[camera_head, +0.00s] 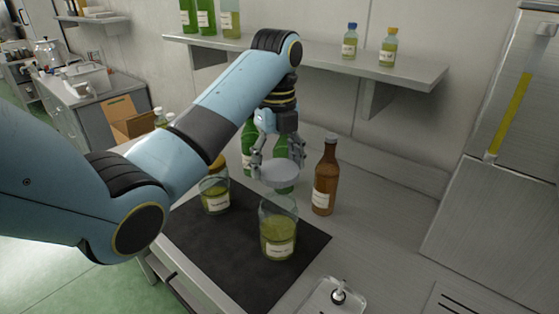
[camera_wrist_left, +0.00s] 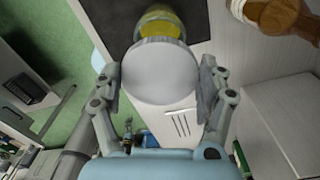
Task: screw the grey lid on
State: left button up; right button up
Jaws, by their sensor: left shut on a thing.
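The round grey lid (camera_head: 280,173) is held level in the air between the fingers of my left gripper (camera_head: 280,165). In the left wrist view, the lid (camera_wrist_left: 160,73) sits between both fingers. An open glass jar (camera_head: 279,228) with yellow-green contents and a white label stands upright on the dark mat. The lid is above the jar's rim and apart from it. In the left wrist view the jar (camera_wrist_left: 160,20) is partly hidden behind the lid. My right gripper is not in view.
On the dark mat (camera_head: 195,244) another jar (camera_head: 215,192) with an orange lid stands left of the open jar. A brown bottle (camera_head: 325,180) stands to the right, green bottles (camera_head: 247,150) behind. A tray with a pump (camera_head: 336,297) is at the front. A shelf (camera_head: 330,62) hangs above.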

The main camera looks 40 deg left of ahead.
aim_at(277, 192)
pick_arm(q)
jog(key=shift+f, duration=2.9)
jog(key=shift+f, duration=1.1)
dwell(1.2)
jog(key=o, duration=1)
jog(key=shift+c, duration=0.4)
